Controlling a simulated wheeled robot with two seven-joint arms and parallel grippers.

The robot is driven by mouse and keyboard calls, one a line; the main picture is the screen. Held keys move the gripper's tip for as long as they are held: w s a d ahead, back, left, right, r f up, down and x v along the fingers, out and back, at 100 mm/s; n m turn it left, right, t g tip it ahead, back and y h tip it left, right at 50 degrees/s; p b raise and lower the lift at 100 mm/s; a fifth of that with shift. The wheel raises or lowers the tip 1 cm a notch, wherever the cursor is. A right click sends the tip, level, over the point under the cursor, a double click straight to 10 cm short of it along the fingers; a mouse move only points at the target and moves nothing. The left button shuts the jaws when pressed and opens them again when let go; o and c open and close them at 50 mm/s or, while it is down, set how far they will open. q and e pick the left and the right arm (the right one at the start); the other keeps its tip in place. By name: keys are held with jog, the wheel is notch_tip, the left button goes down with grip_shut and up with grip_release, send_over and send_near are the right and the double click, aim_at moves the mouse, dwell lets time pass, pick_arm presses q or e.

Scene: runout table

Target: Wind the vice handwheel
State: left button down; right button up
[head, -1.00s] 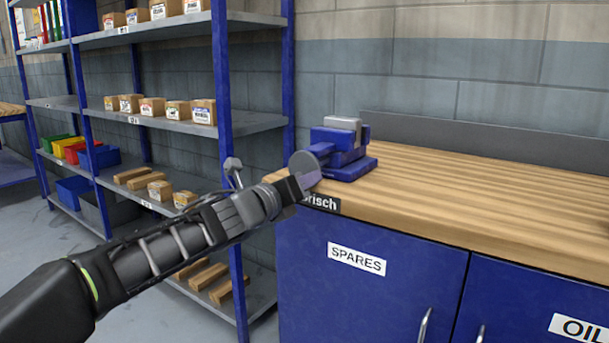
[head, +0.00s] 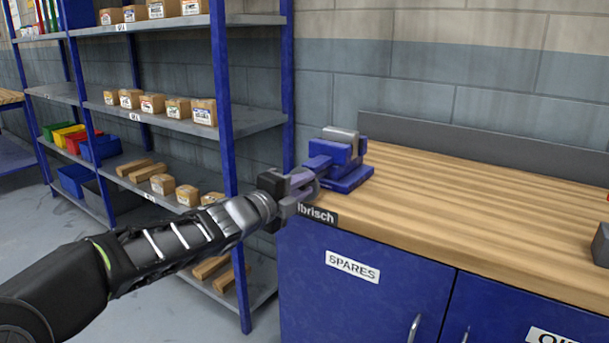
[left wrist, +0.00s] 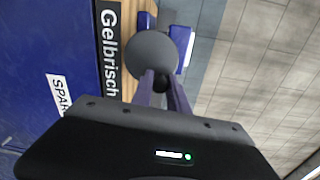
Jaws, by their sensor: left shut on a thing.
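The blue vice (head: 340,157) with its grey jaw block stands on the left end of the wooden bench top. Its grey round handwheel (head: 306,181) faces left, partly hidden by my gripper in the head view. In the left wrist view the handwheel (left wrist: 152,58) is a grey disc with a dark knob (left wrist: 161,83) at its near edge. My left gripper (head: 300,188) is at the handwheel, and in the left wrist view its two fingers (left wrist: 162,88) are closed around the knob. My right gripper is not in view.
The bench top (head: 470,205) is clear beside the vice, with a dark object (head: 601,245) at the right edge. Blue cupboards (head: 320,300) are below. A shelf rack with boxes and its blue upright (head: 226,130) stand close to my left arm.

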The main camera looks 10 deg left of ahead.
aim_at(299, 172)
pick_arm(q)
jog(key=a+n+p, duration=0.1)
jog(key=n+p, duration=0.3)
jog(key=w+a+n+p, duration=0.1)
jog(key=n+p, duration=0.3)
jog(key=a+r+n+h+p, duration=0.1)
jog(key=n+p, duration=0.3)
jog(key=n, duration=0.1)
jog(key=shift+w+a+r, duration=0.1)
jog(key=shift+w+a, duration=0.05)
jog(key=shift+w+a+f+n+t+p, duration=0.1)
jog(key=shift+a+f+n+p, duration=0.4)
jog(key=shift+n, duration=1.95)
jog(key=shift+w+a+f+n+t+p, duration=0.15)
jog(key=shift+f+n+p, duration=0.65)
jog(key=shift+n, duration=1.6)
jog(key=shift+w+a+f+n+t+p, duration=0.1)
jog(key=shift+a+f+n+p, duration=0.2)
jog(key=shift+n+p, duration=1.4)
jog(key=shift+n+b, duration=0.75)
jog(key=shift+n, duration=0.1)
jog(key=c, duration=1.3)
grip_release()
